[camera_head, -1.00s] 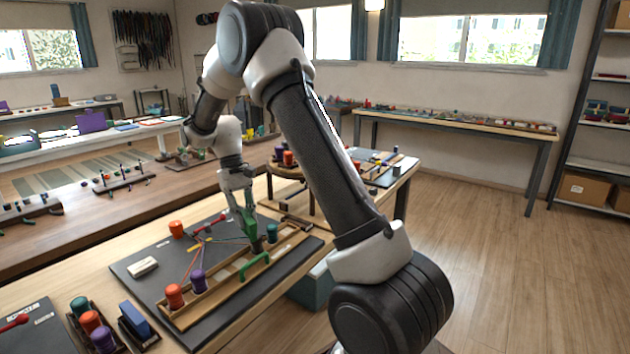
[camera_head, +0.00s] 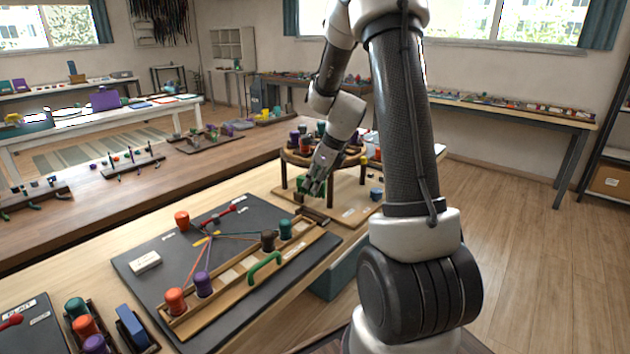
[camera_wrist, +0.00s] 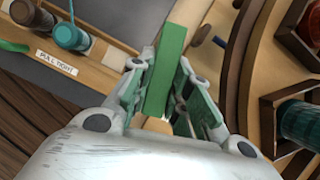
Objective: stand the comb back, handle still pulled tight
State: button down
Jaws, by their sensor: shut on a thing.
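My gripper (camera_wrist: 168,65) is shut on a flat green bar, the comb (camera_wrist: 166,72), which stands between its fingers in the wrist view. In the head view my gripper (camera_head: 309,188) is beyond the far right end of the dark braiding board (camera_head: 150,238), next to the round wooden stand. The comb's lower end is hidden there. The green handle (camera_head: 265,268) sits on the near side of the wooden rail; its end also shows in the wrist view (camera_wrist: 12,46), near a PULL TIGHT label. The cords (camera_head: 235,235) run straight from the yellow-orange knot to the bobbins.
Orange (camera_head: 175,301), purple (camera_head: 203,284), brown (camera_head: 268,240) and teal (camera_head: 285,229) bobbins stand along the rail. The round stand (camera_head: 350,163) carries several bobbins close beside my gripper. A white block (camera_head: 145,262) and a red-handled tool (camera_head: 225,216) lie on the board.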

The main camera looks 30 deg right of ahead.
aim_at(325, 183)
jog(key=m, duration=0.2)
jog(key=h, duration=0.1)
jog(key=shift+w+d+m+t, duration=0.25)
jog(key=shift+w+m+t, duration=0.05)
jog(key=shift+w+m, duration=0.1)
jog(key=shift+f, duration=2.95)
jog(key=shift+f, duration=1.4)
jog(key=c, duration=1.3)
grip_release()
jog(key=shift+o, duration=0.2)
jog(key=v, duration=1.2)
